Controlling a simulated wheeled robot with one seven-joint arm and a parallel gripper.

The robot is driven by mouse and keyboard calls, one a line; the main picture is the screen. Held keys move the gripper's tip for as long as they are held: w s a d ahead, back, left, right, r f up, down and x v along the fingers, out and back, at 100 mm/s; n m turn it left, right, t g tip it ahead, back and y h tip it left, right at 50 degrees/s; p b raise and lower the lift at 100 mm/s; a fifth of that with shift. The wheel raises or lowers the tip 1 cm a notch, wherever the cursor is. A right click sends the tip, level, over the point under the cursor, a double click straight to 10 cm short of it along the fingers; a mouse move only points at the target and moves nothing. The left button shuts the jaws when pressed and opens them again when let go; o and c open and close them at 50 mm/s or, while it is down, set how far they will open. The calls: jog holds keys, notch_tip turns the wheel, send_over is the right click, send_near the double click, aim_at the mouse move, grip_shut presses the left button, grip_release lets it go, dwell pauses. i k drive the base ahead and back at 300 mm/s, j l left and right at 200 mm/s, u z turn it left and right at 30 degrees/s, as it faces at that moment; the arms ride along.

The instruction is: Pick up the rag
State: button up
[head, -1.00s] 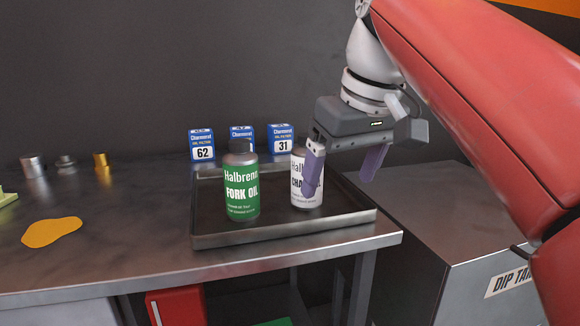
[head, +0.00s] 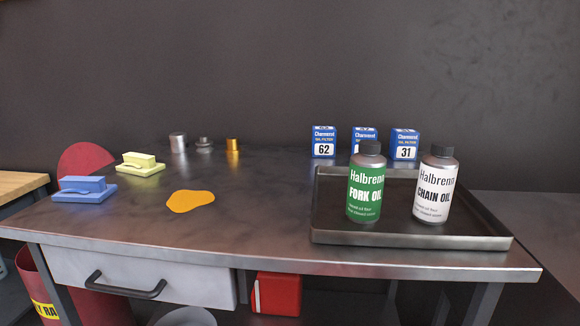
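A flat orange-yellow piece with a wavy outline (head: 190,201), which looks like the rag, lies on the metal workbench (head: 265,225) left of the tray. It lies flat, with bare bench around it. My gripper is not in view, so its state and distance from the rag do not show.
A dark tray (head: 410,241) holds a green fork oil bottle (head: 364,190) and a white chain oil bottle (head: 434,190). Blue (head: 84,188) and yellow (head: 140,164) block-like pieces sit left of the rag. Small metal parts (head: 178,142) and filter boxes (head: 324,142) stand behind.

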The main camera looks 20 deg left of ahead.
aim_at(89, 190)
jog(key=u, duration=2.2)
